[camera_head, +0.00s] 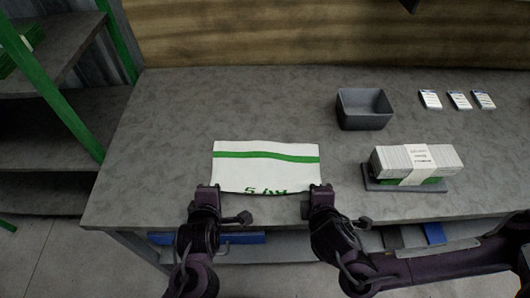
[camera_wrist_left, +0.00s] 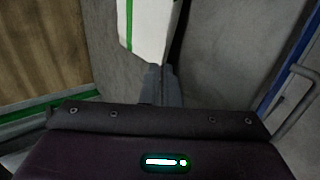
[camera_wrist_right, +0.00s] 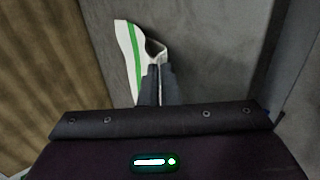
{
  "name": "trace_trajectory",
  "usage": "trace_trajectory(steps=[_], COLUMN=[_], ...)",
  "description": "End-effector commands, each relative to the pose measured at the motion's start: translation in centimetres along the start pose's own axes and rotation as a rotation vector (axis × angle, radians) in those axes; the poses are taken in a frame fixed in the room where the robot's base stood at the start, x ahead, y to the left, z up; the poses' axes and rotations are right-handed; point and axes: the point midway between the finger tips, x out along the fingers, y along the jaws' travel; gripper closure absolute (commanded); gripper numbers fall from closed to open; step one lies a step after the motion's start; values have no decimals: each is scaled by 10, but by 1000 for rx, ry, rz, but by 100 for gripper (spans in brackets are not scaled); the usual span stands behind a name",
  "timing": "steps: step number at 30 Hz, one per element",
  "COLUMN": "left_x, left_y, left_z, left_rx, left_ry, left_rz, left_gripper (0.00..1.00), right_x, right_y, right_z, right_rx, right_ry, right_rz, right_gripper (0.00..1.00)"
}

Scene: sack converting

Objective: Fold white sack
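The white sack (camera_head: 265,172) lies on the grey table near its front edge, with a green stripe across it and partly visible green lettering along its near side. My left gripper (camera_head: 208,187) is at the sack's near left corner; in the left wrist view its fingers (camera_wrist_left: 161,70) are together on the corner of the sack (camera_wrist_left: 148,30). My right gripper (camera_head: 321,188) is at the near right corner; in the right wrist view its fingers (camera_wrist_right: 157,68) are together on the sack (camera_wrist_right: 130,50), whose edge bends up there. The pinched cloth itself is mostly hidden.
A dark grey bin (camera_head: 364,110) stands behind and right of the sack. A banded white stack (camera_head: 390,160) sits on a dark tray (camera_head: 405,187) at right. Three small white packs (camera_head: 459,100) lie at the back right. The table left of the sack is clear.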

Motion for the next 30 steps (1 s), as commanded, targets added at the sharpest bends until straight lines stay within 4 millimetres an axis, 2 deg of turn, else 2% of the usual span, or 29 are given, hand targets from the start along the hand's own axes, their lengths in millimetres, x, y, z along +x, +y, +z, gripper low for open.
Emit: trace_trajectory(steps=[2, 11, 19, 25, 30], left_x=[0, 0, -3, -27, -40], left_y=[0, 0, 2, 18, 21], left_z=[0, 0, 0, 1, 1], left_rx=[0, 0, -1, -5, -1], left_ry=[0, 0, -1, -2, -1], left_rz=[0, 0, 1, 1, 0], left_gripper=[100, 60, 60, 60, 60], right_x=[0, 0, -3, -27, -41], right_y=[0, 0, 2, 16, 18], right_z=[0, 0, 0, -1, -6], right_rx=[0, 0, 2, 6, 8], right_ry=[0, 0, 0, 3, 14], right_rz=[0, -1, -1, -3, -10], right_gripper=[100, 60, 60, 60, 60])
